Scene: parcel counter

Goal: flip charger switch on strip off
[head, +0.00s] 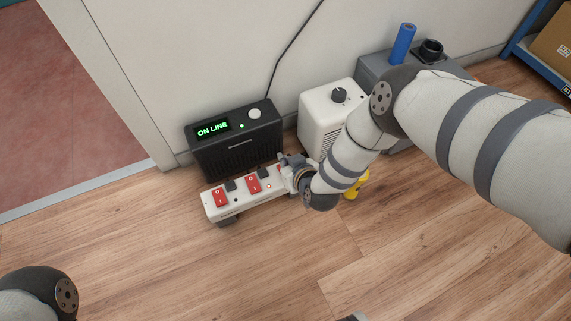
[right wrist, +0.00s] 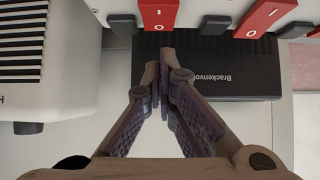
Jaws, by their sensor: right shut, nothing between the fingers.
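The white power strip (head: 236,204) lies in front of the black box and carries red rocker switches. The left switch (head: 220,198) and middle switch (head: 253,184) show clearly in the head view; my right gripper (head: 284,162) partly hides the right end. In the right wrist view the strip runs along the top edge, with one red switch (right wrist: 158,12) just beyond the closed fingertips (right wrist: 160,66) and another red switch (right wrist: 264,16) to the right. The fingers are shut and empty; contact with the switch cannot be told. No label identifies the charger switch.
A black box (head: 238,158) with a green "ON LINE" display stands behind the strip. A white unit with a knob (head: 322,112) stands to its right. A grey case (head: 375,68) holds a blue cylinder (head: 403,43). A yellow object (head: 357,185) is partly hidden.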

